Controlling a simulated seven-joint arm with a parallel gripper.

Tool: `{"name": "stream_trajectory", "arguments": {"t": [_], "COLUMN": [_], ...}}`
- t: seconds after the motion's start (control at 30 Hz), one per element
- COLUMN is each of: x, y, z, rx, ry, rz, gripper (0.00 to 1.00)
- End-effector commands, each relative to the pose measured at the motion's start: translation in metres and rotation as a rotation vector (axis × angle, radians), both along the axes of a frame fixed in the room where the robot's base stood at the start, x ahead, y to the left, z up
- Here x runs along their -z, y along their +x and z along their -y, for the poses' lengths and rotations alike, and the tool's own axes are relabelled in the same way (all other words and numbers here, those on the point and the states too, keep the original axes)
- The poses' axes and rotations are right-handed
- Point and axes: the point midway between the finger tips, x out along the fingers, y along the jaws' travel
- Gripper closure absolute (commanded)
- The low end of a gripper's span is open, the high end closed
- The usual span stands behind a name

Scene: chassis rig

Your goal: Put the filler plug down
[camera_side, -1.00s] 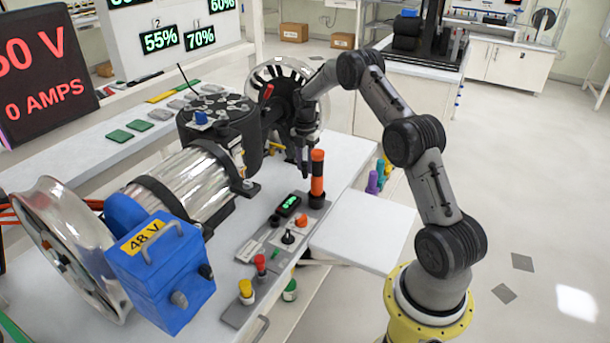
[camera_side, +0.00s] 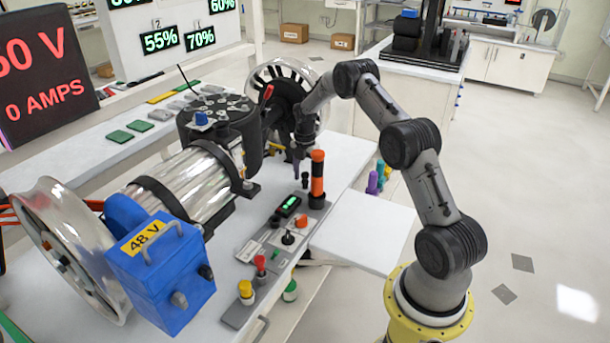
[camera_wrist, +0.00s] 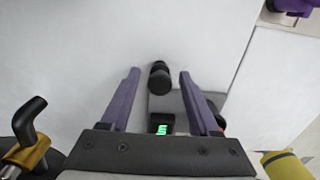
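The filler plug, a small black knobbed piece (camera_side: 305,180), stands on the white bench top just left of the orange-and-black cylinder. In the wrist view the plug (camera_wrist: 160,80) shows between the two purple fingers, with clear gaps on both sides. My gripper (camera_side: 297,170) is over the bench, a little to the left of the plug in the side view. Its fingers are spread in the wrist view (camera_wrist: 158,74) and appear to hold nothing. The side view shows the fingers too small to judge their height above the bench.
The orange-and-black cylinder (camera_side: 317,178) stands close on the right. A control panel with a green display (camera_side: 288,206) lies in front. The motor (camera_side: 190,185), black drum (camera_side: 218,125) and far wheel (camera_side: 285,85) crowd the left and back. Bare bench lies behind the cylinder.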

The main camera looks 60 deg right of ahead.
Motion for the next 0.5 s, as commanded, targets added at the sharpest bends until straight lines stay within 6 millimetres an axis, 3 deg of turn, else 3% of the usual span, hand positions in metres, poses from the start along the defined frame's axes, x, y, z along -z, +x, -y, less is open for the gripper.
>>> {"name": "stream_trajectory", "arguments": {"t": [0.27, 0.5], "x": [-0.005, -0.043], "y": [0.000, 0.001], "z": [0.000, 0.001], "rx": [0.000, 0.000], "ry": [-0.001, -0.003], "rz": [0.001, 0.005], "gripper": [0.38, 0.38]}}
